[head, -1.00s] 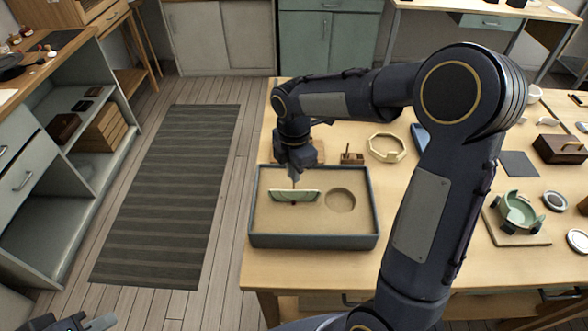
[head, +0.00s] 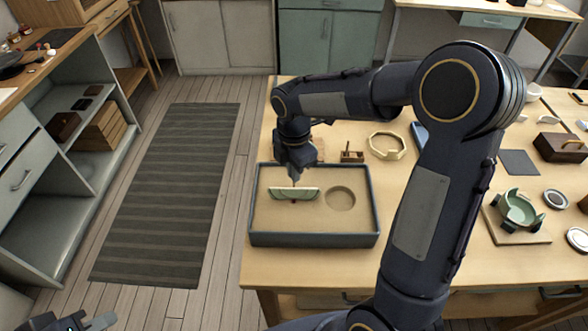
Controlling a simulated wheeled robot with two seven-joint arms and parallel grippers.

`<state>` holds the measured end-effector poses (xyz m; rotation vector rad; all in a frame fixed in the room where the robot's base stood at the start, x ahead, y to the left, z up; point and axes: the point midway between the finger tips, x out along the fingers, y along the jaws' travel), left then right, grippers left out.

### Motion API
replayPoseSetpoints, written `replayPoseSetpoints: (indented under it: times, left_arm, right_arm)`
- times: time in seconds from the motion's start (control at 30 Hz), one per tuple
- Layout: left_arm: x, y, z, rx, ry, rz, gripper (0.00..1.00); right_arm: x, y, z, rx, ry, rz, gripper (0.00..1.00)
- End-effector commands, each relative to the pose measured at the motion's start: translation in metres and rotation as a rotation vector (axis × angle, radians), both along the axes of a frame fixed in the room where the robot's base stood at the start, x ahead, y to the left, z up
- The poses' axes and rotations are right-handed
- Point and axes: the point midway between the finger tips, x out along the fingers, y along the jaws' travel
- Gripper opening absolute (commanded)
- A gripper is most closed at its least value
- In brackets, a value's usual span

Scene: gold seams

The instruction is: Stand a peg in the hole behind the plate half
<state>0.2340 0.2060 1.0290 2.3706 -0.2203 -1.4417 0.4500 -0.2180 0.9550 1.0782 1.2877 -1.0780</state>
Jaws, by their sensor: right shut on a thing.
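A pale green plate half (head: 306,194) with a light upper edge is in the left part of the sand-filled tray (head: 314,240). Small dark marks show along its lower side. My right gripper (head: 294,182) points down at the plate half's back edge, near its middle. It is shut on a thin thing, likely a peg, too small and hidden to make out. The hole behind the plate half cannot be seen. My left gripper (head: 88,322) is at the bottom left corner, cut off by the frame and far from the tray.
A round hollow (head: 340,198) lies in the sand right of the plate half. A green clamp-like fixture (head: 518,210) stands at the right. My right arm crosses the table.

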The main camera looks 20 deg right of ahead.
Motion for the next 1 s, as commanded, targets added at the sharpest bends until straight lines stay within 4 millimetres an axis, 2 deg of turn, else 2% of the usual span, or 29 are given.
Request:
replayPoseSetpoints:
  times: [0.57, 1.0]
  left_arm:
    - [0.000, 0.000, 0.001, 0.000, 0.000, 0.000, 0.19]
    - [0.000, 0.000, -0.006, 0.000, 0.000, 0.000, 0.19]
  right_arm:
    - [0.000, 0.000, -0.002, 0.000, 0.000, 0.000, 0.00]
    - [0.000, 0.000, -0.012, 0.000, 0.000, 0.000, 0.00]
